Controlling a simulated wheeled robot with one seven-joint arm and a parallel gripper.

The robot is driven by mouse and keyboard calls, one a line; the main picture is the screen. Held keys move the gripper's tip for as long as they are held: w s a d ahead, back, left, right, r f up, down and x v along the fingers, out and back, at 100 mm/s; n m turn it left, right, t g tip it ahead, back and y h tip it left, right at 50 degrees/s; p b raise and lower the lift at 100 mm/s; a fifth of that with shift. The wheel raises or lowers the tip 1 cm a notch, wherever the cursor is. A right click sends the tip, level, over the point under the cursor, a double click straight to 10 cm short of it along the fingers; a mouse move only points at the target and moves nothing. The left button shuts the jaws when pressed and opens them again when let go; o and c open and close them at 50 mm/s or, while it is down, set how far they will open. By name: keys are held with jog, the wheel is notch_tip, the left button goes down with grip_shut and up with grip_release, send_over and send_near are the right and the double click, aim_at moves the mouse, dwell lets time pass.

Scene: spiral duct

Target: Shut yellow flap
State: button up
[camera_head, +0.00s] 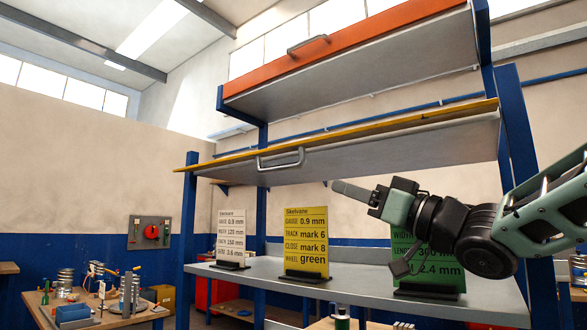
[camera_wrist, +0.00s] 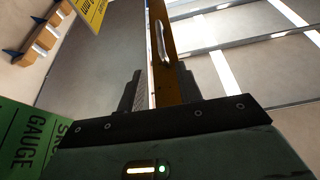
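The yellow flap (camera_head: 350,128) is raised and lies almost level across the middle of the blue rack, its grey underside showing. A grey bar handle (camera_head: 280,163) hangs at its front edge, left of the middle. My gripper (camera_head: 343,189) is below the flap and right of the handle, apart from both, pointing left. In the wrist view the flap's yellow front (camera_wrist: 163,75) and the handle (camera_wrist: 160,40) show beyond and between my fingers (camera_wrist: 158,80). The fingers are apart and hold nothing.
An orange flap (camera_head: 340,37) with its own handle is raised above. On the grey shelf (camera_head: 270,272) stand a white sign (camera_head: 231,235), a yellow sign (camera_head: 306,240) and a green sign (camera_head: 405,250). A cluttered table (camera_head: 95,315) stands at left.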

aim_at(285, 168)
jog(key=p+x, duration=0.5)
jog(key=x, duration=1.1)
jog(key=shift+w+a, duration=0.1)
jog(key=shift+a, duration=0.1)
grip_shut()
